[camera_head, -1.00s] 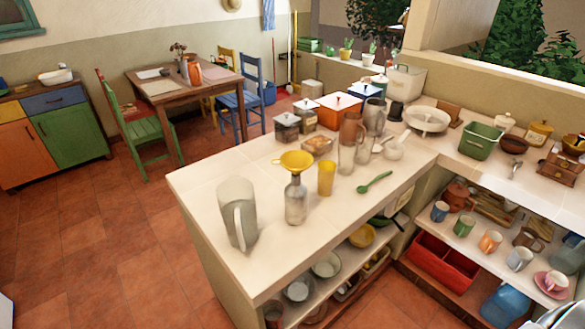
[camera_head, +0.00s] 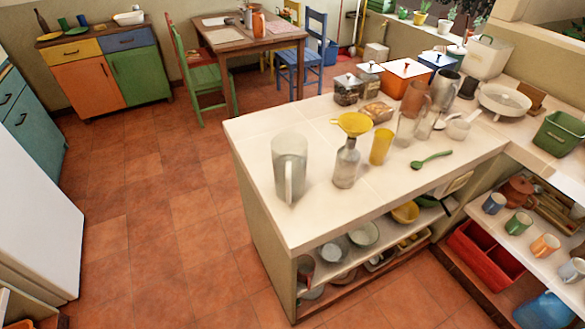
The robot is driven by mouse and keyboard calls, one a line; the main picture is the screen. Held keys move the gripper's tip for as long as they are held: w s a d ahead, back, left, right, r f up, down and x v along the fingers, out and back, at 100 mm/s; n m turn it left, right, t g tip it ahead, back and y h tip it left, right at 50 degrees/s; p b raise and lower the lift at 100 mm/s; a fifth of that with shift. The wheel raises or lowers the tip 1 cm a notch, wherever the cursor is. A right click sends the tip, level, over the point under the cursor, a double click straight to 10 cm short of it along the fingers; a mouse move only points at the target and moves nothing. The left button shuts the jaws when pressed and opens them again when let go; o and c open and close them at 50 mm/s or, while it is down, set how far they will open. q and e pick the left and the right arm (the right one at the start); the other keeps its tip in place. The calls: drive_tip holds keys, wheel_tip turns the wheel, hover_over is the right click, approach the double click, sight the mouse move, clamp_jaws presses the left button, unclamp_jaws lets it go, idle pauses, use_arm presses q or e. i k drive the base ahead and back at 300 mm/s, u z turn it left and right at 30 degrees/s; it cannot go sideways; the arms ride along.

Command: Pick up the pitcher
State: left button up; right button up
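A tall grey translucent pitcher (camera_head: 289,167) stands upright near the left front corner of the white tiled counter (camera_head: 330,220). Its handle faces toward me. To its right stands a glass bottle (camera_head: 346,165) with a yellow funnel (camera_head: 353,124) in its neck, then a yellow cup (camera_head: 381,146). Farther back on the counter is a group of jugs, one of them brownish (camera_head: 414,98) and one grey (camera_head: 445,90). Neither of my grippers shows in the head view.
Open shelves under the counter hold bowls (camera_head: 363,235) and a red crate (camera_head: 486,256). A green spoon (camera_head: 431,160) lies on the counter. A white cabinet (camera_head: 35,215) stands at the left. The tiled floor (camera_head: 165,210) between is clear.

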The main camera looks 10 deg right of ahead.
sight(289, 149)
drive_tip(key=u, duration=3.25)
drive_tip(key=k, duration=2.75)
drive_tip(key=z, duration=0.15)
